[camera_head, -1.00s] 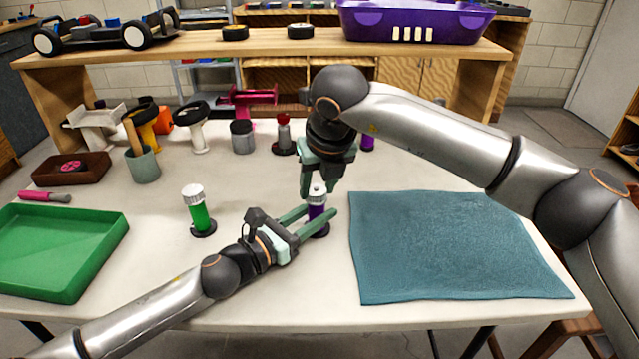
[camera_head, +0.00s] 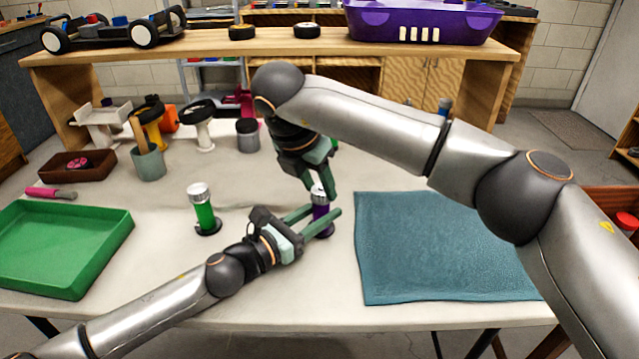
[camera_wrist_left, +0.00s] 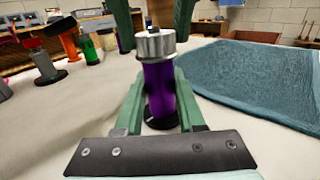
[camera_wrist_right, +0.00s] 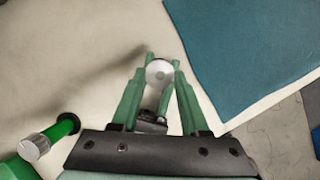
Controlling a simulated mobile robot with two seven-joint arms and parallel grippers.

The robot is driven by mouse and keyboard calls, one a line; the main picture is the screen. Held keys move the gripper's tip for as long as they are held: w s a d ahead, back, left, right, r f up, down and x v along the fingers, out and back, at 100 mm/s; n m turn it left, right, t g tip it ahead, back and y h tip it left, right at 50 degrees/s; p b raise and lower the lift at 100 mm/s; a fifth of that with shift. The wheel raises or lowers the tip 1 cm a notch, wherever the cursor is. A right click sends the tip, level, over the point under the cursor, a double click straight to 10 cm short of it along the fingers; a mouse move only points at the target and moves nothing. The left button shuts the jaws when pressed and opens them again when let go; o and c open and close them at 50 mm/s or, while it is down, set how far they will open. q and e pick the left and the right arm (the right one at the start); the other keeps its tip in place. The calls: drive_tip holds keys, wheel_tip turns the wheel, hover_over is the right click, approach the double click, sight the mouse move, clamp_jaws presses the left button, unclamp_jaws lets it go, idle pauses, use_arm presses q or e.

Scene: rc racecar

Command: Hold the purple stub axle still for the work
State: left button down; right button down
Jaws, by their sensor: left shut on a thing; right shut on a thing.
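The purple stub axle (camera_head: 321,212) stands upright on its dark round base on the white table; it fills the middle of the left wrist view (camera_wrist_left: 160,90). A silver ribbed nut (camera_wrist_left: 155,43) sits on its top. My left gripper (camera_head: 326,213) is shut on the purple body from the side. My right gripper (camera_head: 319,191) comes down from above and is shut at the top, on the silver nut, which shows between its fingertips in the right wrist view (camera_wrist_right: 159,72). The exact contact of the right fingers is partly hidden.
A green stub axle (camera_head: 203,212) with a silver top stands to the left. A green tray (camera_head: 60,285) lies at far left, a blue towel (camera_head: 440,250) at right. Several parts and a cup (camera_head: 148,162) stand at the back left, before a wooden shelf (camera_head: 280,50).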

drive_tip(key=shift+a+m+g+h, duration=0.1)
drive_tip(key=shift+m+g+h, duration=0.2)
drive_tip(key=shift+m, duration=0.9)
drive_tip(key=shift+c, duration=1.9)
unclamp_jaws()
drive_tip(key=v, duration=1.2)
drive_tip(key=shift+w, duration=0.1)
use_arm(q)
drive_tip(key=shift+c, duration=2.2)
unclamp_jaws()
